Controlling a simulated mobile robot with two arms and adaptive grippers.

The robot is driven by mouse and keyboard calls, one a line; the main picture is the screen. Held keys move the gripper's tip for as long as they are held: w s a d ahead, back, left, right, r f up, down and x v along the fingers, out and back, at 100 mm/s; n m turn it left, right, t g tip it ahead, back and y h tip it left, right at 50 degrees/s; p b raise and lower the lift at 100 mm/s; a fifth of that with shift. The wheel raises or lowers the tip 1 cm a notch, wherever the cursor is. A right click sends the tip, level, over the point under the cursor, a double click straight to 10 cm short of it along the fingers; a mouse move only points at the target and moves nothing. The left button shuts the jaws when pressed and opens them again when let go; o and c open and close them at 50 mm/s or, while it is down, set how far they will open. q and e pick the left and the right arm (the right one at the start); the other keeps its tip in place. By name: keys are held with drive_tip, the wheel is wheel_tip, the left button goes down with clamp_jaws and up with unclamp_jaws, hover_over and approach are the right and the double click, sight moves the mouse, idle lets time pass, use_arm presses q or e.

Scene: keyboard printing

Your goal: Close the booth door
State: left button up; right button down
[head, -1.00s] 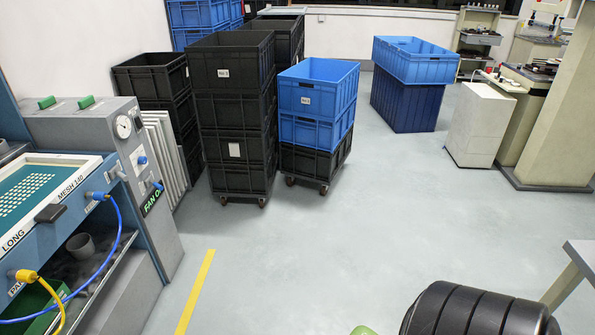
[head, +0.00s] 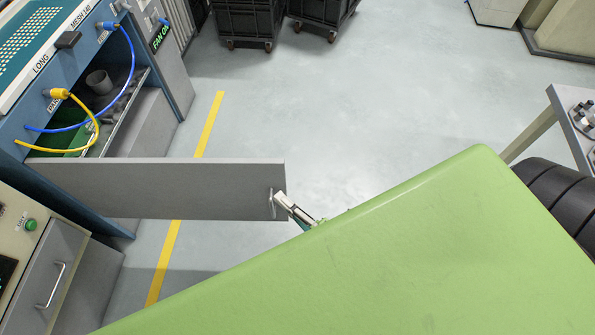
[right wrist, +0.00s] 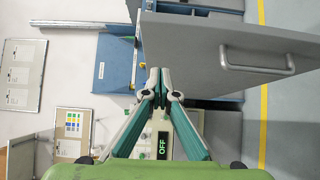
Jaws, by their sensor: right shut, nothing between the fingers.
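The booth door (head: 150,190) is a grey panel standing open, sticking out to the right from the blue booth (head: 70,180) in the head view. Its metal handle (head: 271,203) is near the free right end. My right gripper (head: 282,198) is beside the handle; its arm hides part of the floor. In the right wrist view the door (right wrist: 200,50) fills the upper right, with the handle (right wrist: 257,68) on its face. The right gripper's fingertips (right wrist: 159,72) are together and empty, left of the handle; I cannot tell if they touch the door. My left gripper is not in view.
The booth's open bay holds a grey cup (head: 98,82) and blue and yellow hoses. A cabinet with a drawer handle (head: 52,285) stands at lower left. A yellow floor line (head: 208,130) runs under the door. Black crates (head: 245,22) stand behind; the middle floor is clear.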

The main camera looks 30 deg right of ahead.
sight(266, 170)
drive_tip(key=w, duration=0.5)
drive_tip(key=shift+w+d+b, duration=0.2)
drive_tip(key=shift+w+b, duration=0.05)
drive_tip(key=shift+b, duration=0.1)
drive_tip(key=shift+w+d, duration=0.25)
drive_tip(key=shift+w, duration=0.15)
